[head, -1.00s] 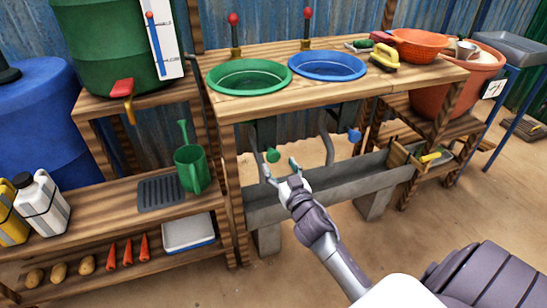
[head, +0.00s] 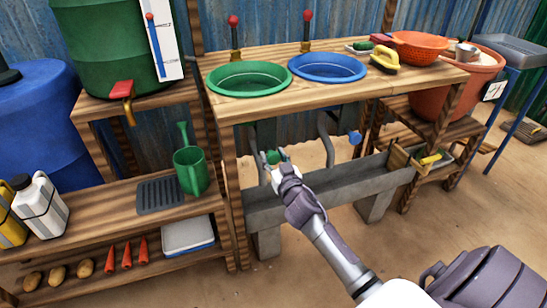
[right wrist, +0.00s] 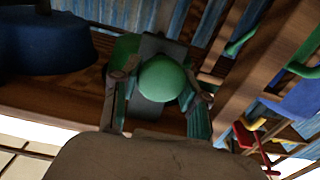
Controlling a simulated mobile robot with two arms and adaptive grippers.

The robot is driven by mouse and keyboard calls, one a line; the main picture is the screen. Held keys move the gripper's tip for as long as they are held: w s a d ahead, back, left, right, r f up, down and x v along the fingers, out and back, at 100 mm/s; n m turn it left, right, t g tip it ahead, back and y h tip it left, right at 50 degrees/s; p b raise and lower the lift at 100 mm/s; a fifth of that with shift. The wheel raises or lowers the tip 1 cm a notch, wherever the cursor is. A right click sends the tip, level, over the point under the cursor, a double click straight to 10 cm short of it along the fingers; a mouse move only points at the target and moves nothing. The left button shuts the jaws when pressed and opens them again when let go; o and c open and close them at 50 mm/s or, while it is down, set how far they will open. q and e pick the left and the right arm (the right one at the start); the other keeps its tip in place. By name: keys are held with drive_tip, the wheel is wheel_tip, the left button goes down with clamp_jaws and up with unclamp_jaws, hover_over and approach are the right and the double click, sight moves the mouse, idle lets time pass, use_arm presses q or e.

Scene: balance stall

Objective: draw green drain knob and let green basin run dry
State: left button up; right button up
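The green drain knob (head: 272,157) is under the bench, below the green basin (head: 249,77). My right gripper (head: 271,158) has reached it, with one finger on each side. In the right wrist view, the round green knob (right wrist: 163,78) sits between the two spread fingers (right wrist: 160,95), with a small gap seeming to show on either side. The gripper looks open around the knob. The green basin is set in the bench top, and its bottom is largely out of sight, so I cannot tell whether it holds water. My left gripper is not in view.
A blue basin (head: 327,67) sits to the right, with a blue knob (head: 355,137) below it. A grey trough (head: 335,190) runs under the bench. A wooden bench leg (head: 232,185) stands just left of my right gripper.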

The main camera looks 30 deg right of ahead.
clamp_jaws()
drive_tip(key=shift+p+v, duration=0.55)
drive_tip(key=shift+v, duration=1.65)
drive_tip(key=o, duration=0.9)
unclamp_jaws()
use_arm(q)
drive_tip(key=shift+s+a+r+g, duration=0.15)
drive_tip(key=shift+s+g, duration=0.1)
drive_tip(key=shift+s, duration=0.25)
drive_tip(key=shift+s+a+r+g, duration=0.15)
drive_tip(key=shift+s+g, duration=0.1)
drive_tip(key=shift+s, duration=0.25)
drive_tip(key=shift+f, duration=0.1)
use_arm(e)
drive_tip(key=v, duration=1.2)
drive_tip(key=shift+d, duration=0.1)
